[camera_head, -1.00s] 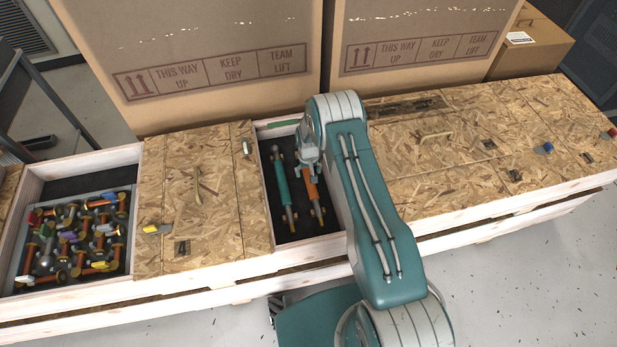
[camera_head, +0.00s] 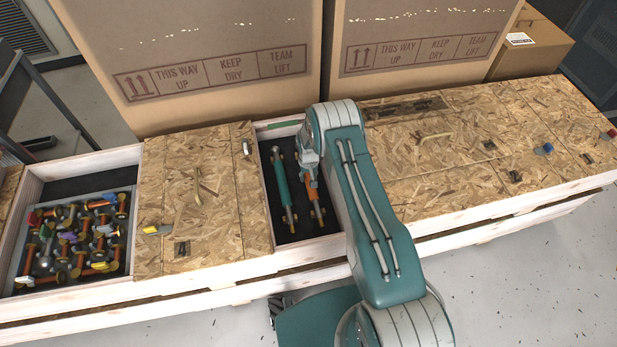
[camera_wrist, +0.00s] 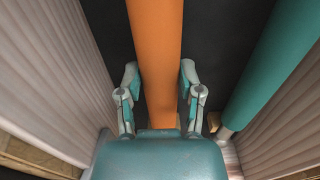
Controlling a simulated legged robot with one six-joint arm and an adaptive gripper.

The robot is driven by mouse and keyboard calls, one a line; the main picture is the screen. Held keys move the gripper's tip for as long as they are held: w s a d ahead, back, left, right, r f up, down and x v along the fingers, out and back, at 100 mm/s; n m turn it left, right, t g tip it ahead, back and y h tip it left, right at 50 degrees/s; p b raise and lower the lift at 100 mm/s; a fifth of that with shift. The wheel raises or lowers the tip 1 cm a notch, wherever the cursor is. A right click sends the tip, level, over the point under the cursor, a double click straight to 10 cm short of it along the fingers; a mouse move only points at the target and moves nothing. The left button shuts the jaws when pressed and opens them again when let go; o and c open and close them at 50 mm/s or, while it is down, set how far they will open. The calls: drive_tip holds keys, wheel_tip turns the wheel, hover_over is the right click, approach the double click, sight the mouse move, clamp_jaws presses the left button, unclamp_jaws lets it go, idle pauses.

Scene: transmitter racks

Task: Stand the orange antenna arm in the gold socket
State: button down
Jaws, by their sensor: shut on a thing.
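The orange antenna arm (camera_head: 314,191) lies in an open, dark-lined compartment of the wooden crate, beside a teal arm (camera_head: 281,182). In the wrist view the orange antenna arm (camera_wrist: 155,40) runs up the middle between my two fingers. My gripper (camera_wrist: 160,75) is shut on it, one finger on each side. In the head view my gripper (camera_head: 308,160) reaches down into the compartment, partly hidden by my own arm. The teal arm also shows at the right of the wrist view (camera_wrist: 275,75). I cannot pick out the gold socket.
Pale compartment walls (camera_wrist: 45,75) stand close on both sides. An open bin at the left holds a tray (camera_head: 127,203) of many small coloured parts. Chipboard lids (camera_head: 440,150) with handles cover the crate elsewhere. Large cardboard boxes (camera_head: 220,50) stand behind.

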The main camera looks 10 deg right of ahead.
drive_tip(key=s+r, duration=0.4)
drive_tip(key=r, duration=0.9)
drive_tip(key=s+r, duration=0.4)
drive_tip(key=r, duration=1)
hover_over(308, 175)
wheel_tip(308, 175, down, 17)
drive_tip(key=shift+f, duration=0.1)
wheel_tip(308, 175, down, 9)
drive_tip(key=shift+d+f, duration=0.1)
drive_tip(key=shift+f, duration=0.1)
drive_tip(key=shift+f, duration=0.15)
drive_tip(key=shift+c, duration=1.3)
unclamp_jaws()
drive_tip(key=shift+s, duration=0.1)
